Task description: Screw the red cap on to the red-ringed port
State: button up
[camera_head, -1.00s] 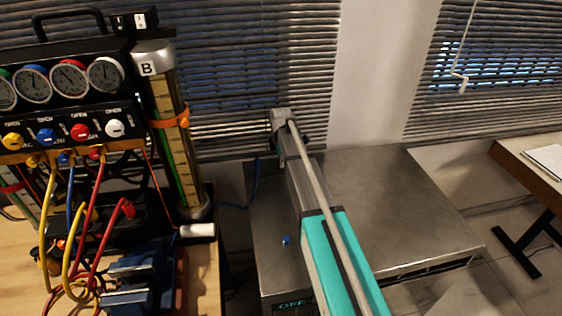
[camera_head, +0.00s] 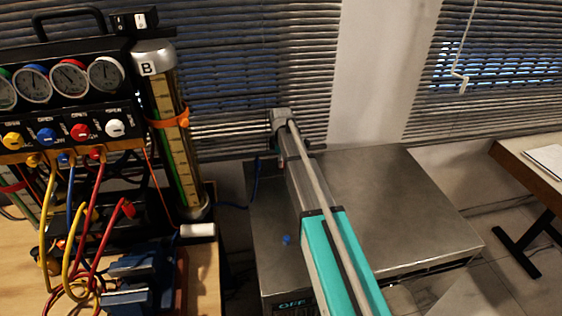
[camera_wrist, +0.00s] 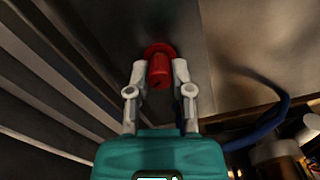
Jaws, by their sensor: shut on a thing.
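In the wrist view my gripper (camera_wrist: 159,75) is shut on the red cap (camera_wrist: 159,72), with one pale finger on each side of it. A wider red disc or ring (camera_wrist: 157,48) shows just beyond the cap. I cannot tell whether it is the cap's own rim or the ring of the port, nor whether the two touch. In the head view my arm reaches over the grey metal cabinet towards the blinds, and its links mostly hide the gripper. No red-ringed port can be made out for certain.
The gauge rig (camera_head: 60,92) with coloured knobs and hoses stands at the left, beside a tall cylinder marked B (camera_head: 176,135). A blue vise (camera_head: 140,280) sits on the wooden bench. The cabinet top (camera_head: 390,205) is clear on the right. A blue cable (camera_wrist: 262,125) hangs at the right in the wrist view.

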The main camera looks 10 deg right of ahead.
jog(key=shift+m, duration=0.8)
jog(key=shift+m, duration=0.3)
jog(key=m, duration=0.2)
jog(key=shift+m, duration=1.3)
jog(key=m, duration=0.3)
jog(key=shift+m, duration=1.1)
